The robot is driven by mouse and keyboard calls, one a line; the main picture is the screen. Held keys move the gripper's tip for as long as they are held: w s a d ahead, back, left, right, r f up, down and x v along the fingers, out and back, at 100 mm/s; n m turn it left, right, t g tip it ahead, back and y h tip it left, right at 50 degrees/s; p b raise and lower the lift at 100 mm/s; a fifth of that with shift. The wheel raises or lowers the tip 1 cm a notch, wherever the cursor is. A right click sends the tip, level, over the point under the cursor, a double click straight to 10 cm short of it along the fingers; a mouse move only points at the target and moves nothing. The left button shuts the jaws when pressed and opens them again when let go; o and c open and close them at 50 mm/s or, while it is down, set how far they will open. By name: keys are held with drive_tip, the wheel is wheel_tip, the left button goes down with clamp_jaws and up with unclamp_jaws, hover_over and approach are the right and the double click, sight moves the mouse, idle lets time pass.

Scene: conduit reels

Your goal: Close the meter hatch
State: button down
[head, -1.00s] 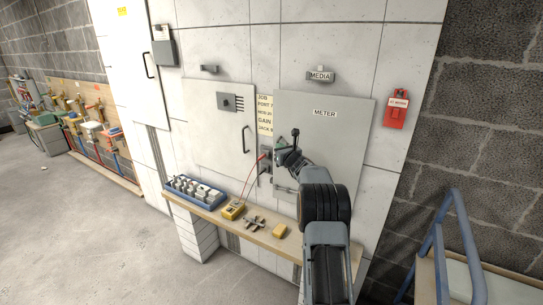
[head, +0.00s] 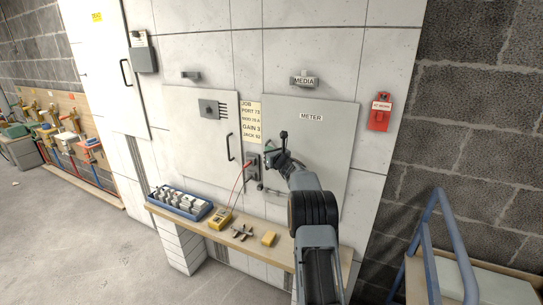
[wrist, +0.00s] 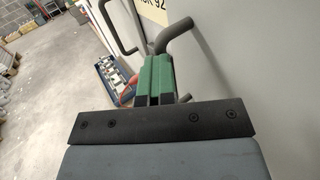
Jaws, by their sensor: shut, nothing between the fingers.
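The meter hatch (head: 318,145) is a pale grey panel with a METER label on the right part of the white wall. It looks nearly flush with the wall; any remaining gap is too small to judge. My gripper (head: 270,158) is at the hatch's left edge, in front of its lower half, and my wrist hides part of the panel. In the wrist view the green fingers (wrist: 154,70) are together and empty. A grey handle bar (wrist: 175,34) runs just beyond the fingertips; whether they touch it I cannot tell.
A grey door with a handle (head: 231,147) is to the left, beside a text sign (head: 251,122). Below, a shelf (head: 272,254) carries a blue tray (head: 180,206), a yellow meter (head: 219,219) and a yellow block (head: 269,239). A blue rail (head: 430,235) stands at right.

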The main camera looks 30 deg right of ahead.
drive_tip(key=s+a+b, duration=0.5)
drive_tip(key=s+b, duration=0.2)
drive_tip(key=s, duration=0.6)
drive_tip(key=s+a+f+n+g+y+p, duration=0.25)
drive_tip(key=s+a+f+n+g, duration=0.25)
drive_tip(key=s+a+n, duration=0.4)
drive_tip(key=s+a+f+n+g+y+p, duration=0.1)
drive_tip(key=s+a+f+n+g+y, duration=0.3)
drive_tip(key=a+n, duration=0.5)
drive_tip(key=s+a+r+n+g+h+p, duration=0.2)
drive_tip(key=s+r+n+h+p, duration=0.1)
drive_tip(key=s+n, duration=0.6)
drive_tip(key=s+a+r+n+g+h+p, duration=0.3)
drive_tip(key=s+r+n+p, duration=0.1)
drive_tip(key=s+n, duration=0.5)
drive_tip(key=shift+s+r+h+p, duration=0.35)
drive_tip(key=shift+s+p, duration=0.25)
drive_tip(key=shift+s, duration=0.45)
